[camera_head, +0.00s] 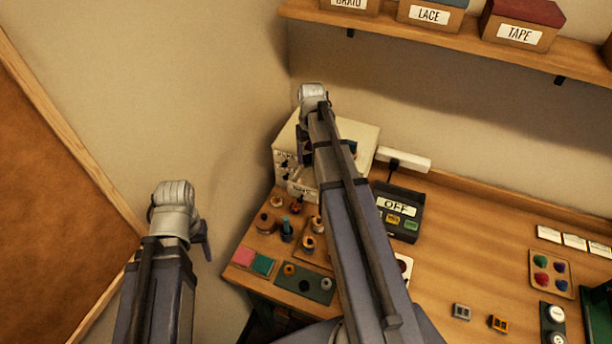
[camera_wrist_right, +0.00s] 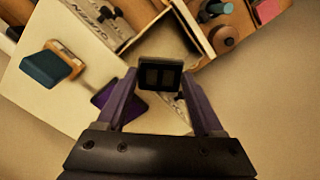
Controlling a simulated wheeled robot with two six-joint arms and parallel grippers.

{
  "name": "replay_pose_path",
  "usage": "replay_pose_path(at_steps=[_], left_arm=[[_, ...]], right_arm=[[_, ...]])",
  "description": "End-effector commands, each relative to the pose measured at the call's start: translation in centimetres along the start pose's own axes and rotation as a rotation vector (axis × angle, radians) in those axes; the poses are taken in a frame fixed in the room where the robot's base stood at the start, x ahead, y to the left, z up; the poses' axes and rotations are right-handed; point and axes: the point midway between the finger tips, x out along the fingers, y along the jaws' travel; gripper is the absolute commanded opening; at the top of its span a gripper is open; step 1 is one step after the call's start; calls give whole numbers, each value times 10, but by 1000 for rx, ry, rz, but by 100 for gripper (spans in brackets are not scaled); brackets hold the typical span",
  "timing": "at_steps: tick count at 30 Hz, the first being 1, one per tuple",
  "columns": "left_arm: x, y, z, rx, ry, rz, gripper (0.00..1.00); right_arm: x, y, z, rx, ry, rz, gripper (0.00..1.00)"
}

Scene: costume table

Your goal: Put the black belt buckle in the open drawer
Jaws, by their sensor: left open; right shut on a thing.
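The black belt buckle (camera_wrist_right: 160,76) is between the fingertips of my right gripper (camera_wrist_right: 158,84), which is shut on it. In the wrist view it shows just in front of the open drawer (camera_wrist_right: 163,42), which has pale walls. I cannot tell its height over the drawer. In the head view my right arm reaches over the cream cabinet (camera_head: 360,135), and its gripper and the buckle are mostly hidden behind the arm. My left gripper (camera_head: 206,246) is open, low at the left, away from the cabinet, with its fingers only partly visible.
A green item (camera_wrist_right: 45,68) on a wooden piece and a purple item (camera_wrist_right: 118,103) are on the cabinet top. Spools and small pots (camera_head: 308,243) crowd the table before the cabinet. A black box marked OFF (camera_head: 398,208) stands to its right. A shelf (camera_head: 440,38) hangs above.

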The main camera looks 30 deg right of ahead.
Motion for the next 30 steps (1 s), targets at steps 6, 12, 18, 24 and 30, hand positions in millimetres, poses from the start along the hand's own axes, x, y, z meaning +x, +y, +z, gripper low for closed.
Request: replay_pose_path(at_steps=[6, 12, 18, 24, 30], left_arm=[[9, 1, 0, 0, 0, 0, 56], [38, 4, -2, -3, 1, 0, 56], [63, 6, -4, -4, 2, 0, 56], [63, 6, -4, -3, 2, 0, 56], [79, 7, -5, -2, 3, -1, 56]], right_arm=[[9, 1, 0, 1, 0, 0, 14], [38, 6, 2, 3, 0, 0, 14], [63, 11, 3, 3, 0, 0, 14], [63, 12, 3, 3, 0, -1, 14], [80, 14, 4, 3, 0, -1, 14]])
